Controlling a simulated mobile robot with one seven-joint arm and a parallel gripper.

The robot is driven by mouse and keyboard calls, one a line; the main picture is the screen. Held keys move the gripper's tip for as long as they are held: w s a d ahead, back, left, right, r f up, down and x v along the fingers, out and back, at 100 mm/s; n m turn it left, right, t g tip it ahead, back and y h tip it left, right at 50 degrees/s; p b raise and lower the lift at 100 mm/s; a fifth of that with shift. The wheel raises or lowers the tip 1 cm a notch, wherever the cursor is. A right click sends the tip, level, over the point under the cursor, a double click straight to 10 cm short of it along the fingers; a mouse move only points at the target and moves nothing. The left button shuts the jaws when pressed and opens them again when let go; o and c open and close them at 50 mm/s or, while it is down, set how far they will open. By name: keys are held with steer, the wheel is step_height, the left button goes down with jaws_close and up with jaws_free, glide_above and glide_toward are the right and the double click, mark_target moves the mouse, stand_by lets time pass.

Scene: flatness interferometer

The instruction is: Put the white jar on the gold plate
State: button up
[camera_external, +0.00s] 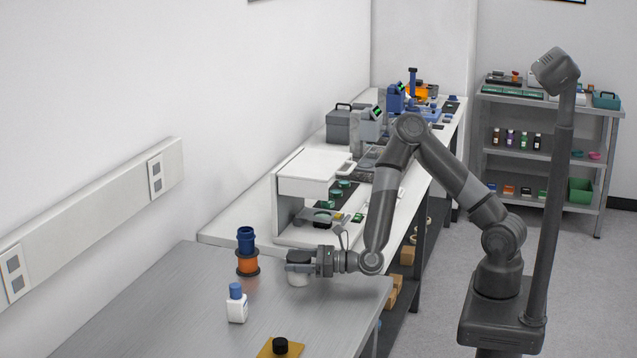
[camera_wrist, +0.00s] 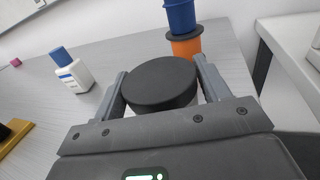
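The white jar (camera_external: 298,280) has a dark lid (camera_wrist: 160,82) and is between the two fingers of my gripper (camera_wrist: 161,78). The fingers lie close along both sides of the lid; I cannot tell whether they press on the jar. In the external view my gripper (camera_external: 299,262) is low over the grey table and hides the top of the jar. The gold plate (camera_external: 265,352) lies at the front of the table, cut by the bottom edge, with a black-capped item (camera_external: 280,345) on it. The plate also shows at the left edge of the wrist view (camera_wrist: 12,140).
A white bottle with a blue cap (camera_external: 237,308) stands left of my gripper. An orange spool with a blue part on top (camera_external: 247,262) stands behind it. A white bench with instruments (camera_external: 225,232) adjoins the table's far side. The table's left part is clear.

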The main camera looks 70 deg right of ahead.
steer(key=c, duration=0.8)
steer(key=shift+r, duration=0.45)
steer(key=r, duration=0.3)
steer(key=shift+d+r, duration=0.4)
steer(key=d+r, duration=0.2)
steer(key=d, duration=0.1)
steer(key=s+d+r, duration=0.1)
steer(key=d+r, duration=0.1)
steer(key=d, duration=0.2)
steer(key=d+r, duration=0.2)
steer(key=d, duration=0.1)
steer(key=shift+s+d+r, duration=0.15)
steer(key=shift+s+d, duration=0.1)
steer(key=shift+d, duration=0.15)
